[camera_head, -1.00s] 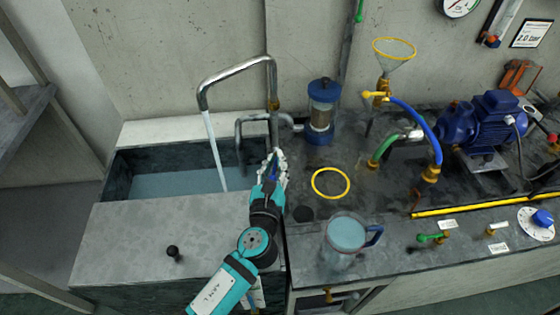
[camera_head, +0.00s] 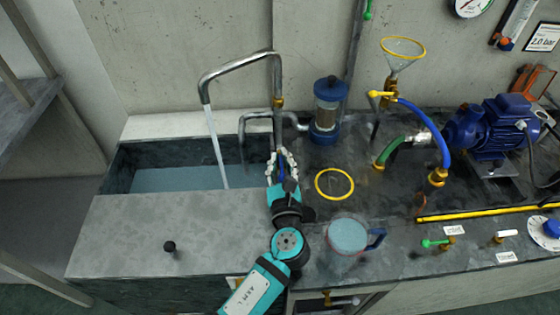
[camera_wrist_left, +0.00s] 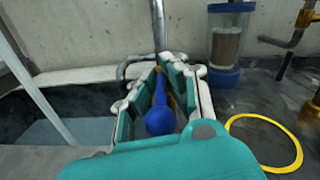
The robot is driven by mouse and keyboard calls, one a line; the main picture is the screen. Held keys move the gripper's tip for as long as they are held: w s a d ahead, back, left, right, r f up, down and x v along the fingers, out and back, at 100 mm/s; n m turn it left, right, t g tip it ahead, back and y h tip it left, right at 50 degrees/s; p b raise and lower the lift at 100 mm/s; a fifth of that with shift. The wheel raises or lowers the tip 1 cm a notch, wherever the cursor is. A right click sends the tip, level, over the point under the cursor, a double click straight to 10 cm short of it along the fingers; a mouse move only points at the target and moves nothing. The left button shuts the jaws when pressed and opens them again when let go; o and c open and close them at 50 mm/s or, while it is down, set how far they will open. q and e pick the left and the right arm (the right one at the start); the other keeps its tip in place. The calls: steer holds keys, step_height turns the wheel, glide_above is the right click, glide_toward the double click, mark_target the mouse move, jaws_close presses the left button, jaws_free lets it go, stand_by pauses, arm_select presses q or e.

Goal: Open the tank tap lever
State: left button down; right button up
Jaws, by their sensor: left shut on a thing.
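A blue lever with a round ball end (camera_wrist_left: 160,120) stands between the fingers of my left gripper in the left wrist view. It points toward the wrist camera, and its far end meets a brass-coloured fitting at the foot of the steel pipe. My left gripper (camera_head: 283,164) is shut on this lever at the right end of the water tank (camera_head: 125,170). In the head view the fingers hide most of the lever. Water (camera_head: 216,145) runs from the bent steel spout (camera_head: 240,62) into the tank. My right gripper is not in view.
A yellow ring (camera_head: 334,184) lies on the bench just right of my gripper. A water jug with a blue handle (camera_head: 348,237) stands in front of it. A blue-capped filter (camera_head: 327,110) stands behind. The grey cover (camera_head: 170,225) has a black knob.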

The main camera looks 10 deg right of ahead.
arm_select(q)
steer(key=shift+d, duration=0.1)
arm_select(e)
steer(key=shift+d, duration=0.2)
arm_select(q)
steer(key=c, duration=1.4)
jaws_free()
steer(key=shift+r, duration=0.1)
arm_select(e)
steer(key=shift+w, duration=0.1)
arm_select(q)
steer(key=shift+s, duration=0.3)
steer(key=s, duration=1.1)
steer(key=shift+s+a, duration=0.15)
steer(key=shift+a, duration=0.25)
